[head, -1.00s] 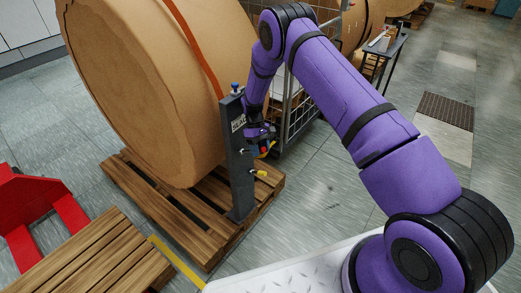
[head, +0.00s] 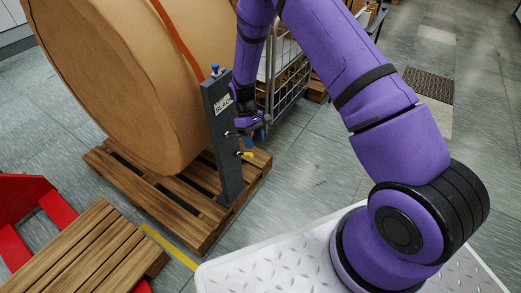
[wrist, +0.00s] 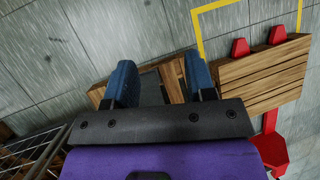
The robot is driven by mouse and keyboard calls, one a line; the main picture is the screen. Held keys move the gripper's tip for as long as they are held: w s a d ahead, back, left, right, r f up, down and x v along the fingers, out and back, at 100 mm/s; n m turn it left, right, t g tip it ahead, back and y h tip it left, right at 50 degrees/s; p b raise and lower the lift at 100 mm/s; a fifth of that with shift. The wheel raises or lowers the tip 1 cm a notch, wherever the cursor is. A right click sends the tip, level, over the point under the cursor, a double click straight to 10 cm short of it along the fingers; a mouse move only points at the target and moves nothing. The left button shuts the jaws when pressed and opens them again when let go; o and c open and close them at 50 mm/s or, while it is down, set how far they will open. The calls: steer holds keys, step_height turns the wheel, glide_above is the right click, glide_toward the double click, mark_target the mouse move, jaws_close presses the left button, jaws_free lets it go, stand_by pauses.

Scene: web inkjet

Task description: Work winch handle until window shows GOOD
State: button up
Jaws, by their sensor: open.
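A dark grey post (head: 223,140) stands upright on the pallet, beside the big brown roll. Its small white window (head: 222,104) appears to read SLAC, with any last letter unclear. A short lever with a yellow end (head: 248,154) sticks out low on the post's right side. Another dark stub shows just above it, partly behind my gripper. My gripper (head: 254,130) is close to the post's right side, above the yellow end; contact cannot be told. In the wrist view its two blue fingers (wrist: 160,85) are apart, with no handle visible between them.
The brown roll (head: 120,90) with an orange strap rests on a wooden pallet (head: 190,229). A wire cage (head: 290,75) stands behind my gripper. A red pallet jack (head: 30,205) and another pallet (head: 85,255) are at left. Grey floor is open at right.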

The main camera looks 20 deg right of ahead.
steer(key=s, duration=0.6)
steer(key=shift+r, duration=0.3)
steer(key=shift+d, duration=0.1)
steer(key=w+a+n+t+h, duration=0.1)
steer(key=w+a+t+h, duration=0.1)
steer(key=w, duration=0.6)
steer(key=w+a+n+t+h, duration=0.1)
steer(key=w+a+t+h, duration=0.1)
steer(key=w, duration=0.7)
steer(key=x, duration=0.9)
steer(key=shift+s+d+f, duration=0.1)
steer(key=shift+d+f, duration=0.05)
steer(key=shift+d, duration=0.4)
jaws_close()
